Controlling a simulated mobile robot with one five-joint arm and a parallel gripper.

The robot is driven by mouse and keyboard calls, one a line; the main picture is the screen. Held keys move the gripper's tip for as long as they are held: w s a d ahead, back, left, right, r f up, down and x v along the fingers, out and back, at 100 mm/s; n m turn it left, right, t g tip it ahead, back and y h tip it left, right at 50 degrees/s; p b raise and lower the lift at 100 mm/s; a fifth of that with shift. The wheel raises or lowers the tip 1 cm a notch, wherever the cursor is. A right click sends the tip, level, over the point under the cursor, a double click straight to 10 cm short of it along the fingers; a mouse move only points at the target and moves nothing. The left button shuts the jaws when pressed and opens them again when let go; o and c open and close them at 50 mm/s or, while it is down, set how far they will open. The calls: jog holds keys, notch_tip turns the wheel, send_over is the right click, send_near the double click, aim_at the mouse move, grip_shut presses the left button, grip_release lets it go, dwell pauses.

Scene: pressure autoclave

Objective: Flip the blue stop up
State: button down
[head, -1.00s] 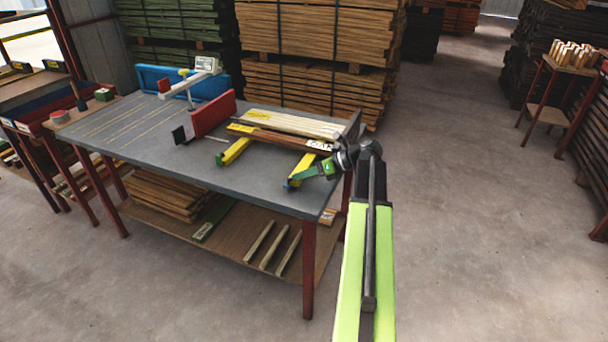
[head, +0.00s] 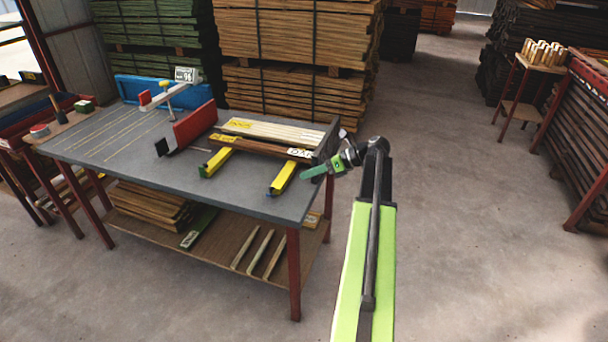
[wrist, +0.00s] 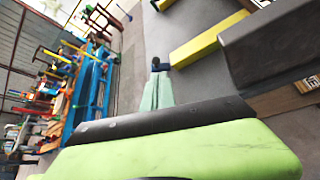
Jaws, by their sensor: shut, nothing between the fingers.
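Two yellow bars stick out toward the front of the grey table. The nearer yellow bar (head: 283,179) has a small dark blue stop (head: 272,191) at its front end. In the wrist view the dark blue stop (wrist: 160,65) shows at the end of a yellow bar (wrist: 208,40), just beyond my fingertips. Whether it is up or down is hard to tell. My gripper (head: 303,176), with green fingers, is shut and empty at the right of the nearer bar, apart from it in the head view. My gripper also shows in the wrist view (wrist: 158,78).
Boards (head: 268,137) lie at the table's right end beside a dark upright plate (head: 327,142). A red fence (head: 195,123) and a blue backboard (head: 160,93) stand farther left. The table (head: 235,190) has a lower shelf with wood. Open floor lies to the right.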

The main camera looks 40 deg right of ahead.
jog(key=w+a+f+n+g, duration=0.1)
jog(key=a+n, duration=0.1)
jog(key=a, duration=0.2)
jog(key=w+a+f+n+g, duration=0.1)
jog(key=a+n, duration=0.1)
jog(key=a, duration=0.1)
jog(key=w+a+f+n+g, duration=0.1)
jog(key=a+f+n, duration=0.1)
jog(key=a, duration=0.2)
jog(key=shift+a, duration=0.3)
jog(key=s+a+f+n+g+h, duration=0.1)
jog(key=a+f+n+g+h, duration=0.1)
jog(key=a+n, duration=0.7)
jog(key=s+a+f+n+g+h, duration=0.2)
jog(key=a+f+n+h, duration=0.1)
jog(key=a+n, duration=0.6)
jog(key=s+a+f+n+g+h, duration=0.2)
jog(key=a+f+n+h, duration=0.1)
jog(key=a+n, duration=0.6)
jog(key=a, duration=0.3)
jog(key=shift+a+f+h, duration=0.25)
jog(key=shift+f+h, duration=0.05)
jog(key=shift+f, duration=0.05)
jog(key=shift+s, duration=0.1)
